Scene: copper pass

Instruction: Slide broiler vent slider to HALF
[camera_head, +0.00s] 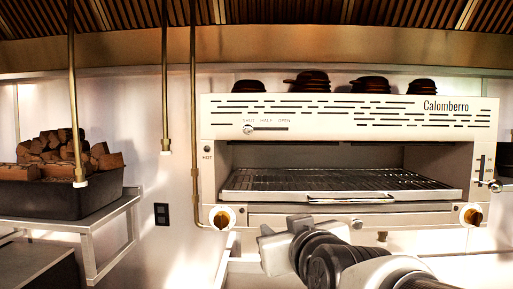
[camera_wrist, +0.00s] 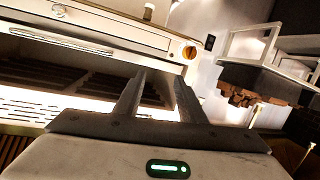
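The broiler (camera_head: 470,130) is a wide white unit with a slotted front panel marked Calomberro. Its vent slider (camera_head: 248,129) is a small round metal knob on a thin horizontal slot at the panel's upper left. The knob sits at the slot's left end, under SHUT; HALF and OPEN are marked to its right. My gripper (camera_head: 268,236) is below the broiler's front, lower than the slider and slightly right of it, apart from it. In the wrist view my gripper (camera_wrist: 160,78) has two fingers with a gap between them and nothing held. I cannot make out the slider there.
A grill rack with a front handle (camera_head: 350,199) fills the broiler opening. Dials (camera_head: 222,217) sit at its lower corners. Dark pans (camera_head: 371,85) stand on top. Brass pipes (camera_head: 193,120) hang at left, one close beside the broiler. A wood-filled bin (camera_head: 60,198) stands far left.

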